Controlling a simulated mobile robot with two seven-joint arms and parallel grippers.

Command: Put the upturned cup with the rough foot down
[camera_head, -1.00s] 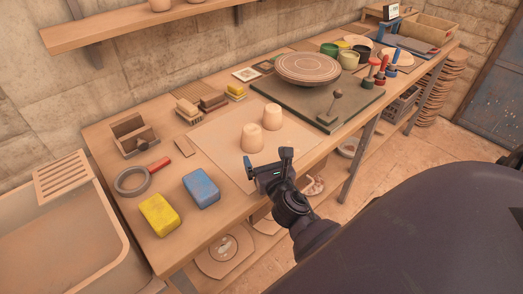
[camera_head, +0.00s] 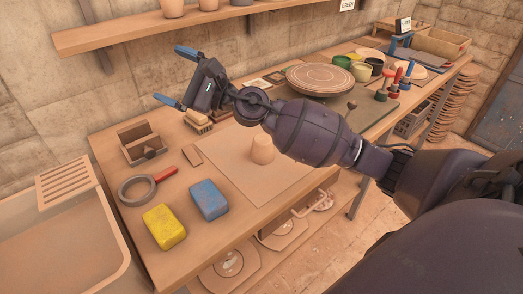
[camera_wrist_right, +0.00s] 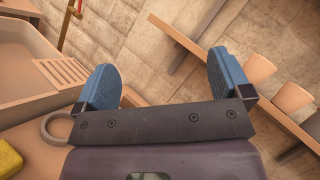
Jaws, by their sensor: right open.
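One upturned clay cup (camera_head: 262,151) stands on the pale square board (camera_head: 235,172) on the workbench. My right arm crosses in front of the spot just behind it, so a second upturned cup seen there earlier is hidden. I cannot tell how rough the foot of either cup is. My right gripper (camera_head: 175,76) is raised in front of the wall, to the left of and above the cup, with blue fingers spread and nothing between them. In the right wrist view the open fingers (camera_wrist_right: 166,86) point toward the wall and shelf. My left gripper is not in view.
A wall shelf (camera_head: 130,38) with cups (camera_head: 172,8) is close to my right gripper. A round disc (camera_head: 320,80) is behind my arm.

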